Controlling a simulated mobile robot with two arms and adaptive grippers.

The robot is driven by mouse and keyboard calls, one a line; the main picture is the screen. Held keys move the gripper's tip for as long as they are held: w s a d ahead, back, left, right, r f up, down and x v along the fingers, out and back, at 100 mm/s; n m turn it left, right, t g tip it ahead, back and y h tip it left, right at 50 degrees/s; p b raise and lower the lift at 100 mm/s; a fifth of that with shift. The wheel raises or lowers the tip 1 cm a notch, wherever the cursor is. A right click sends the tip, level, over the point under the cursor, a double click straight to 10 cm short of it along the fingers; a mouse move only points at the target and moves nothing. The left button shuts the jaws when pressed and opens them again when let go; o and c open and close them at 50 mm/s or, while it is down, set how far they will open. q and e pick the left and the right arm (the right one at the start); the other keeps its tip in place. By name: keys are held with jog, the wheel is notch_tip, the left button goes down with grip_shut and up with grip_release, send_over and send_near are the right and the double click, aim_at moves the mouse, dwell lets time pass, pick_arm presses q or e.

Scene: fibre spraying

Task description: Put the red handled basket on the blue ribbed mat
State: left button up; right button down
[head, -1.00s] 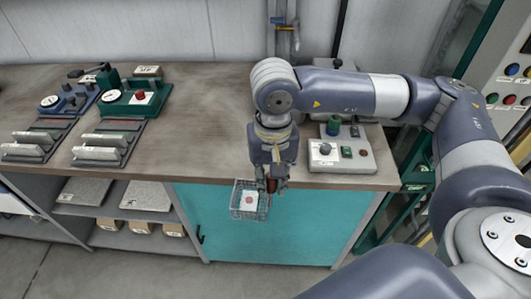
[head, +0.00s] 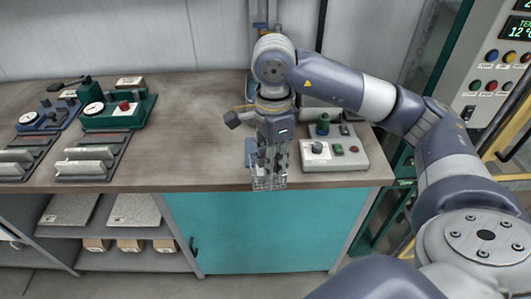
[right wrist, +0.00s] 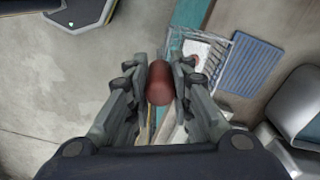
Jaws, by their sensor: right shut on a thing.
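The wire basket (head: 270,180) hangs under my right gripper (head: 274,150), in front of the worktop's front edge in the head view. In the right wrist view, the right gripper (right wrist: 160,85) is shut on the basket's red handle (right wrist: 160,83). The wire wall of the basket (right wrist: 215,52) and a white card inside show beyond the fingers. The blue ribbed mat (right wrist: 252,67) lies just right of the basket there, apart in the picture. In the head view only a blue strip of the mat (head: 250,152) shows behind the gripper. My left gripper is out of view.
A grey control box (head: 335,157) with a green knob stands on the worktop right of the gripper. Fixtures with gauges (head: 105,120) stand at the left. The worktop (head: 190,150) between them is clear. A teal cabinet (head: 260,235) is below.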

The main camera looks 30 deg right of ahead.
jog(key=shift+w+d+m, duration=0.2)
jog(key=shift+d+m, duration=0.1)
jog(key=shift+m, duration=0.3)
jog(key=w+d+f+p, duration=0.2)
jog(key=w+d+p, duration=0.1)
jog(key=w, duration=0.4)
jog(key=w+d+f+p, duration=0.3)
jog(key=w+d+p, duration=0.1)
jog(key=w, duration=0.2)
jog(key=shift+w+d+f, duration=0.15)
jog(key=shift+w+d, duration=0.2)
jog(key=c, duration=1.4)
grip_release()
jog(key=shift+c, duration=0.2)
